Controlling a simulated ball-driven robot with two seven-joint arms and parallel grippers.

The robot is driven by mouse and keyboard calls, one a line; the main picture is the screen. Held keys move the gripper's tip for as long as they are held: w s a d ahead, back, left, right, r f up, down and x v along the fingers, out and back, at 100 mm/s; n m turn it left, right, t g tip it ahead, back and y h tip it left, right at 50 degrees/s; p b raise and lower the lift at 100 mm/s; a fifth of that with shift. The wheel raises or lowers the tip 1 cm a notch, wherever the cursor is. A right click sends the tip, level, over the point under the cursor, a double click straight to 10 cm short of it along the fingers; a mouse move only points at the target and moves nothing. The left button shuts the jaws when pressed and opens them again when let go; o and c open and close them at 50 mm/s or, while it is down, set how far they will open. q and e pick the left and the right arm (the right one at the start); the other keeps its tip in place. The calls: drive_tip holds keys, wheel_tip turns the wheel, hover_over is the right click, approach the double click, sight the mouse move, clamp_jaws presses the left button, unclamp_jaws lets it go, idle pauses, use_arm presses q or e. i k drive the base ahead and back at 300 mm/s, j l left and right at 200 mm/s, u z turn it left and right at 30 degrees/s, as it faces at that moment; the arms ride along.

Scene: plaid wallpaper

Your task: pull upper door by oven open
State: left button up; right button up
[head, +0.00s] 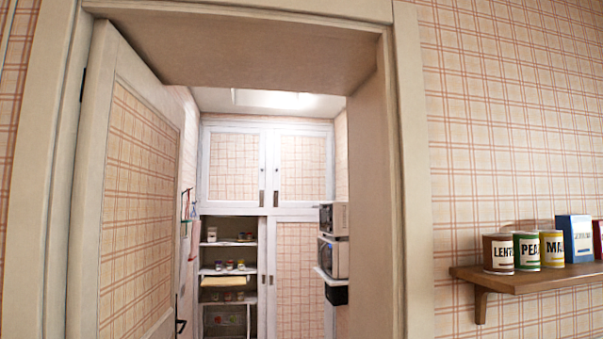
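Through an open doorway I see a small room with a built-in cupboard. Its upper left door (228,165) and upper right door (304,167) are both shut, each with a plaid panel in a white frame. Two small dark handles sit near the middle line between them. At the right of the room, oven-like appliances (333,258) stand one above the other, partly hidden by the door frame. Neither of my grippers is in view.
The plaid room door (138,205) stands open on the left; the door frame (405,180) bounds the passage on the right. Below, open shelves (228,244) hold small items beside a closed lower door (299,285). A wall shelf (535,279) with tins and boxes juts out at right.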

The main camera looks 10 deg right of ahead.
sight(303, 160)
drive_tip(key=i, duration=6)
drive_tip(key=l+z, duration=0.05)
drive_tip(key=l, duration=0.15)
